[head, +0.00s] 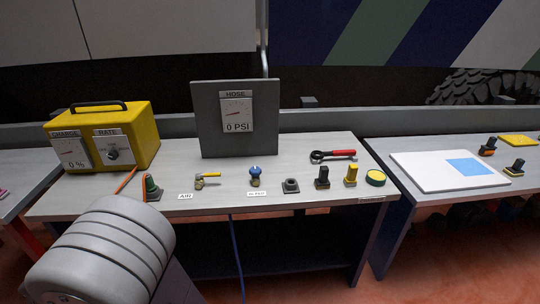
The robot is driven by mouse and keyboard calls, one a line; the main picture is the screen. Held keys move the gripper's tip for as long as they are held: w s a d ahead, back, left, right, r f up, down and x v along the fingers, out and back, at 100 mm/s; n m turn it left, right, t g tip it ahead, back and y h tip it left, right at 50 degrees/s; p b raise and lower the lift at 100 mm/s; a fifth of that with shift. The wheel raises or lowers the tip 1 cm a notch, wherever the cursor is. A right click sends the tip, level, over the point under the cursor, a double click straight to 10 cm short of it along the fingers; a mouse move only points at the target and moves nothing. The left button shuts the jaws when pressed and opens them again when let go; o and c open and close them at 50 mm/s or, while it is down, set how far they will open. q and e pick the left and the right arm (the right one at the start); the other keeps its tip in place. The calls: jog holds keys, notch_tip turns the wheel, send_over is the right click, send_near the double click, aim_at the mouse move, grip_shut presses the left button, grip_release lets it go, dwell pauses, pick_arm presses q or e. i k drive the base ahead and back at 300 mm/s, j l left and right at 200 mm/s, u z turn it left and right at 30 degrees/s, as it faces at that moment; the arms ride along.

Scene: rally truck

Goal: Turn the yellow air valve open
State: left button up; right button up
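The yellow air valve (208,175) stands on the grey workbench (300,152), left of the middle. Its yellow lever lies level and points to the right from a brass-coloured body. A small white label reading AIR (185,196) lies to its front left. Behind it stands a dark board (205,120) with a HOSE gauge (237,111) reading 0 PSI. Neither of my grippers is in the head view, and nothing is touching the valve.
A blue-knobbed valve (255,171) stands right of the yellow valve. A green-and-black plug (152,188) with an orange cable stands left. A yellow charger box (130,130) is at the back left. A red-handled tool (335,155) and several small parts lie right. The bench around the lever is clear.

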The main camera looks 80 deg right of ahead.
aim_at(198, 176)
jog(key=l+z, duration=0.4)
jog(key=i+l+z, duration=0.1)
jog(key=l+z, duration=0.15)
jog(key=z, duration=0.2)
jog(key=i+l+z, duration=0.15)
jog(key=z, duration=0.25)
jog(key=i+l+z, duration=0.15)
jog(key=l+z, duration=0.3)
jog(key=i+z, duration=0.2)
jog(key=z, duration=0.2)
